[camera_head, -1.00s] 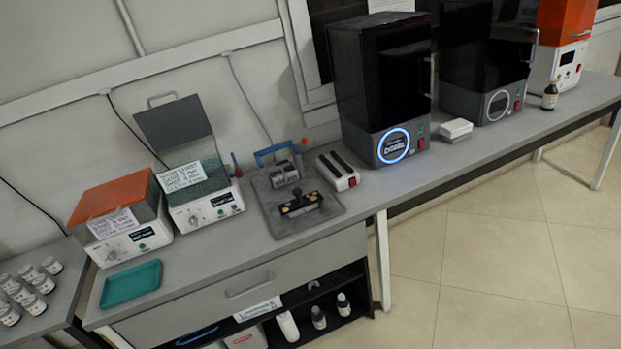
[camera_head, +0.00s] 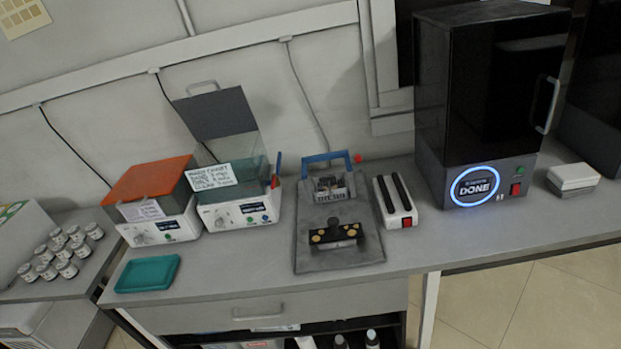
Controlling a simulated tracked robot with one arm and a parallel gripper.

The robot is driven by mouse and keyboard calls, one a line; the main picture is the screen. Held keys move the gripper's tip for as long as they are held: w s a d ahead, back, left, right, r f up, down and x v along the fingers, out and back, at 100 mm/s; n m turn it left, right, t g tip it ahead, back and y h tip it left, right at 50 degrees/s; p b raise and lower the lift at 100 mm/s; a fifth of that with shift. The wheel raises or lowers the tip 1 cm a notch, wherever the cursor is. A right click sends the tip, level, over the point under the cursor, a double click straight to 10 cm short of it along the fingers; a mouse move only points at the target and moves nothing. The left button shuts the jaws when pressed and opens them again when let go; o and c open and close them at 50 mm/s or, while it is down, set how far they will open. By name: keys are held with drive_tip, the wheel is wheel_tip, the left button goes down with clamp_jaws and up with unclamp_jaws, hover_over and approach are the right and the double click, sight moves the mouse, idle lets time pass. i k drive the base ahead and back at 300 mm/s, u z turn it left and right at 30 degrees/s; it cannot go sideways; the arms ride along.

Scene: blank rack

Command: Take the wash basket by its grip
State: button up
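The wash basket (camera_head: 329,188) is a small grey open rack with a blue bar grip (camera_head: 325,158) arching over its top. It stands at the back of a grey mat (camera_head: 310,261) on the bench, right of the middle of the view. Small parts seem to sit in it, but they are too small to make out. A red knob shows by the right end of the grip. My gripper is not in view, and nothing is seen touching the grip.
A black fixture (camera_head: 337,234) with gold discs sits on the mat in front of the basket. A white block with black strips (camera_head: 395,202) stands close right, beside a tall black cabinet (camera_head: 487,105) reading DONE. An open-lidded bath (camera_head: 240,207) stands left. A teal tray (camera_head: 148,274) lies front left.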

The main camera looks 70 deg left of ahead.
sight(321, 197)
drive_tip(key=u, duration=0.55)
drive_tip(key=i, duration=1.3)
drive_tip(key=u, duration=1.1)
drive_tip(key=i, duration=0.6)
drive_tip(key=u, duration=0.25)
drive_tip(key=k, duration=0.9)
drive_tip(key=u, duration=0.15)
drive_tip(key=i, duration=0.9)
drive_tip(key=z, duration=0.1)
